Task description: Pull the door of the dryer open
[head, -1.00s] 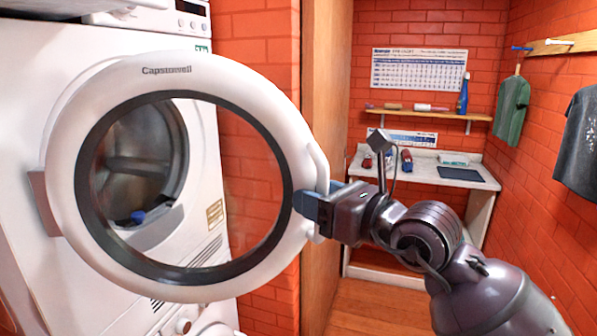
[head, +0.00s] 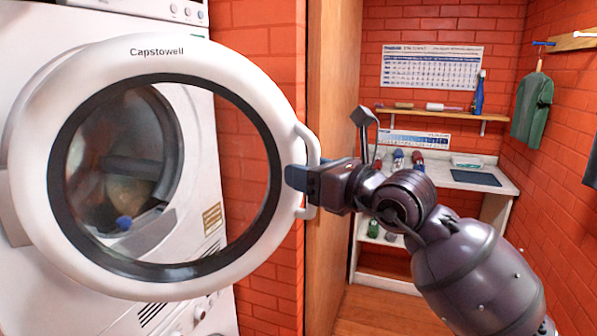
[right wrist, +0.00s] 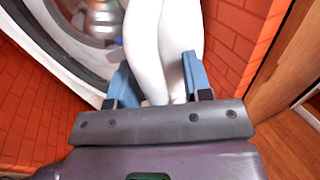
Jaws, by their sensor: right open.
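The dryer (head: 45,48) is a white machine at the left in the head view. Its round white door (head: 157,55), marked Capstowell, stands open, swung out from the front on a hinge at the left. The drum opening (head: 122,165) shows through the door's glass. A white bar handle (head: 313,150) is on the door's right rim. My right gripper (head: 296,178) is at this handle, its blue fingers open. In the right wrist view, white door parts lie between the parted fingers (right wrist: 157,70); contact is unclear. My left gripper is out of view.
A brick wall and a wooden panel (head: 332,150) stand right of the door. Behind my right arm are a white counter (head: 452,176) with small items and a shelf (head: 440,113). Clothes hang on the right wall. Wooden floor shows below.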

